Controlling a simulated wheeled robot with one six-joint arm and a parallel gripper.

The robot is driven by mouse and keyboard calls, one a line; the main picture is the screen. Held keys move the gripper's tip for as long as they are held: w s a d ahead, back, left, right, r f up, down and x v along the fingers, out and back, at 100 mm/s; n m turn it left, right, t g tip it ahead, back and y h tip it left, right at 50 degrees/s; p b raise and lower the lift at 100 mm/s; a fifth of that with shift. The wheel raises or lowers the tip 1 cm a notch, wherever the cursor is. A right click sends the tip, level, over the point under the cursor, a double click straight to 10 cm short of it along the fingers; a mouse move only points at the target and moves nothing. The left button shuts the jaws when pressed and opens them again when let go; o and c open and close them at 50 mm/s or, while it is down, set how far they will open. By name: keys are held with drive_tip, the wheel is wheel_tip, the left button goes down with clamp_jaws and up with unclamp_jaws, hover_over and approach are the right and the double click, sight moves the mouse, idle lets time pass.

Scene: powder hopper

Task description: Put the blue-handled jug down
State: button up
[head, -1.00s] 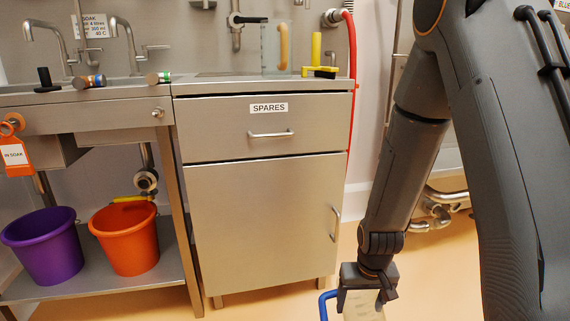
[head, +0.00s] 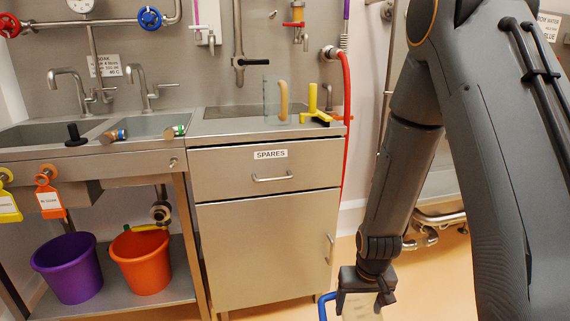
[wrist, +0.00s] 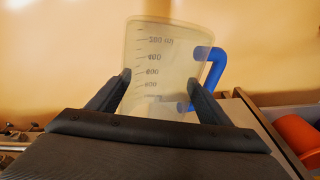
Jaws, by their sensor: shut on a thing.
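The blue-handled jug (wrist: 160,55) is a clear, graduated jug in my gripper. In the wrist view its blue handle (wrist: 218,68) is on the right side. My gripper (wrist: 160,88) is shut on the jug, with one finger on each side of its body. In the head view my gripper (head: 366,290) hangs low at the bottom edge, right of the cabinet. Only the jug's upper part and blue handle (head: 323,303) show there; the rest is cut off by the frame. The jug is held over the floor.
The steel counter (head: 225,127) above the SPARES drawer holds a clear jug with a tan handle (head: 283,100) and a yellow tool (head: 313,108). Bare counter is left of them. Purple (head: 68,268) and orange buckets (head: 140,262) stand on a low shelf.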

drive_tip(key=s+r+p, duration=0.2)
drive_tip(key=r+p, duration=0.6)
drive_tip(key=s+r+p, duration=0.3)
drive_tip(key=r+p, duration=0.5)
drive_tip(key=p, duration=0.1)
drive_tip(key=shift+r, duration=0.2)
drive_tip(key=shift+s, duration=0.2)
